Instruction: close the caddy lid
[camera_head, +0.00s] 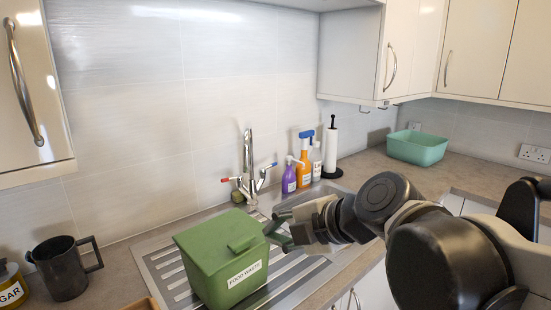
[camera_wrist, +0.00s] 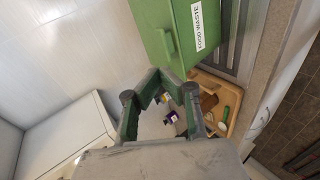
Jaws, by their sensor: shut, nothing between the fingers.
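The green food waste caddy (camera_head: 215,275) stands on the draining board, its white label facing the front. Its green lid (camera_head: 212,239) lies across the top with a raised tab near the right front corner. It looks down on the rim, but I cannot tell whether a small gap is left. My gripper (camera_head: 272,227) is shut and empty, close to the caddy's right side. In the wrist view the caddy (camera_wrist: 205,60) is just beyond my gripper (camera_wrist: 170,84). I cannot tell whether the fingers touch it.
The tap (camera_head: 248,170) stands behind the caddy, with purple (camera_head: 289,180) and orange (camera_head: 304,165) bottles to its right. A dark jug (camera_head: 62,270) stands left. A wooden tray (camera_wrist: 238,98) holding items shows in the wrist view. A teal tub (camera_head: 417,148) sits at the far right.

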